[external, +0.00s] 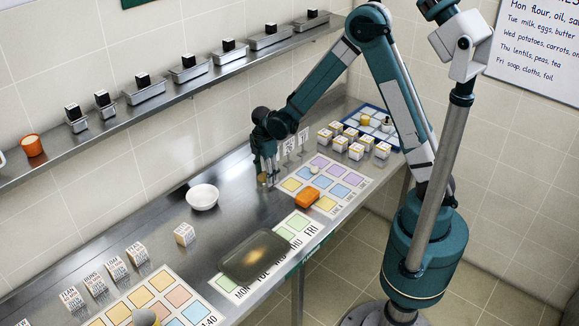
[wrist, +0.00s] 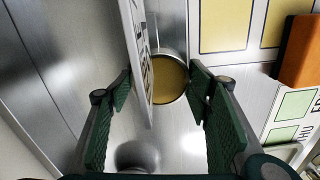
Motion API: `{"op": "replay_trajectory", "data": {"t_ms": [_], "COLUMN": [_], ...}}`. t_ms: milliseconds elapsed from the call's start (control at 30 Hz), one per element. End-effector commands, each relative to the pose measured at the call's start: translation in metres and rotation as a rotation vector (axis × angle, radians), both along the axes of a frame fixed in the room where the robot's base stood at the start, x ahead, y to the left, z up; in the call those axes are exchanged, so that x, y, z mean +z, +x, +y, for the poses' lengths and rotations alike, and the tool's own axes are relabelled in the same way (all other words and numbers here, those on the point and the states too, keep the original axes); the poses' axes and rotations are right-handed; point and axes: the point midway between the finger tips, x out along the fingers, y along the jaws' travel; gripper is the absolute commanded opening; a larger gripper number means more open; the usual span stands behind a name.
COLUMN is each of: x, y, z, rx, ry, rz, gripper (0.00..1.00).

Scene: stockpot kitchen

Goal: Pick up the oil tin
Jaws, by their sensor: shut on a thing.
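The oil tin looks like a round tin with a dull yellow top and a metal rim (wrist: 171,78) in the wrist view. In the external view the tin (external: 263,179) shows small at my fingertips, over the steel counter. My gripper (wrist: 162,85) is shut on it, one green-padded finger on each side. It also shows in the external view (external: 265,170), pointing down. A white lettered card (wrist: 138,50) stands between the left finger and the tin and hides the tin's left edge. I cannot tell whether the card is pinched too, or whether the tin touches the counter.
An orange block (external: 307,199) lies on a mat of coloured squares (external: 340,178) to the right. White lettered cards (external: 290,146) stand just behind my gripper. A white bowl (external: 202,197) and dark tray (external: 255,256) are nearer the camera. Several small boxes (external: 355,151) stand beyond.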

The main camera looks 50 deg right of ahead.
Motion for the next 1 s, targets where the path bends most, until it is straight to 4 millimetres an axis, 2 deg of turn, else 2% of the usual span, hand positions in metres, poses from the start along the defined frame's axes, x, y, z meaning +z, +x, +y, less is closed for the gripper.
{"op": "replay_trajectory", "data": {"t_ms": [300, 533, 1000], "x": [0.002, 0.012, 0.012], "y": [0.0, 0.0, -0.065], "z": [0.0, 0.0, 0.0], "rx": [0.0, 0.0, 0.0], "ry": [0.0, 0.0, 0.0], "rz": [0.0, 0.0, 0.0], "gripper": [0.34, 0.34, 0.34]}}
